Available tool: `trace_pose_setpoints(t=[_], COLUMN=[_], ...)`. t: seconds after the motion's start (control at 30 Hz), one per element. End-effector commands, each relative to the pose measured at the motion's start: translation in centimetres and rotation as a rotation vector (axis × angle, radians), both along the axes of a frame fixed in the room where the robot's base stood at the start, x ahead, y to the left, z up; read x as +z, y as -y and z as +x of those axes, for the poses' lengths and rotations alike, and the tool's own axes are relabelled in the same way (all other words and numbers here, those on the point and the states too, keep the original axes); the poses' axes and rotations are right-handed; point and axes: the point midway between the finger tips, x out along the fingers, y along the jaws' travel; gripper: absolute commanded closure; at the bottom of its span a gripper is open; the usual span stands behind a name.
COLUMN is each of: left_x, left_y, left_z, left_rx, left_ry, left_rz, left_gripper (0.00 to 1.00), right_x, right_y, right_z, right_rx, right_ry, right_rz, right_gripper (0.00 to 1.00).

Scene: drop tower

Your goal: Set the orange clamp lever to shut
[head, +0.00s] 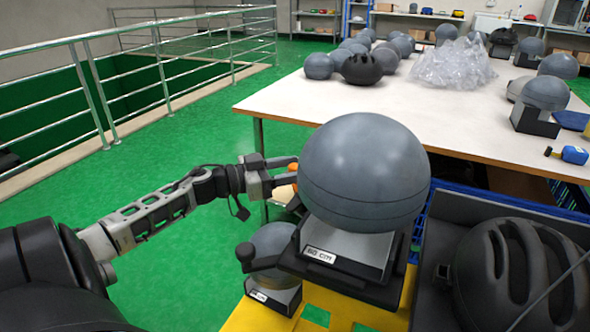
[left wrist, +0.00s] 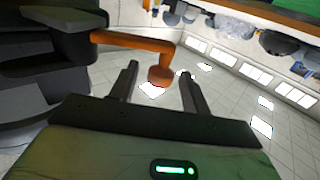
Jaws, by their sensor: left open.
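The orange clamp lever (left wrist: 130,42) runs from a dark block at the left of the left wrist view, and its rounded end (left wrist: 160,76) shows between my fingers. In the head view only a small orange part (head: 293,167) shows, beside the large grey headform (head: 362,170). My left gripper (head: 291,171) is open, its fingers pointing right at the headform's left side. In the left wrist view its two fingers (left wrist: 159,82) stand on either side of the lever's end. I cannot tell whether they touch it. My right gripper is not in view.
The headform sits on a dark base labelled 60 CM (head: 334,258) above a yellow plate (head: 262,318). A black helmet (head: 520,270) lies at the right. A white table (head: 330,105) with several grey headforms stands behind. Railings (head: 100,90) line the left; green floor there is clear.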

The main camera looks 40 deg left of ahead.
Motion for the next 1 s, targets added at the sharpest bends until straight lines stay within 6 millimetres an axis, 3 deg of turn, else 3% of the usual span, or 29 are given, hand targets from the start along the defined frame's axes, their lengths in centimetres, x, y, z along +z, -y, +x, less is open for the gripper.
trace_pose_setpoints(t=[0.43,0.47,0.6,0.63,1.0], left_x=[0.0,0.0,0.0,0.0,0.6], left_y=[0.6,0.6,0.6,0.6,0.4], left_z=[1.1,1.1,1.1,1.1,1.1], left_rx=[0.000,0.000,0.000,0.000,0.050], left_ry=[0.000,0.000,0.000,0.000,0.003], left_rz=[-0.001,-0.001,-0.001,-0.001,-0.006], left_gripper=[0.53,0.56,0.95,1.00,1.00], right_x=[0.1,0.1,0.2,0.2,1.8], right_y=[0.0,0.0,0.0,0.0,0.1], right_z=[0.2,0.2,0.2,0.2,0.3], right_rx=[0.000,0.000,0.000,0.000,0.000], right_ry=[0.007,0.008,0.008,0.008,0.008], right_rz=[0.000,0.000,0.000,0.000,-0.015], right_gripper=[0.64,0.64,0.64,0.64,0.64])
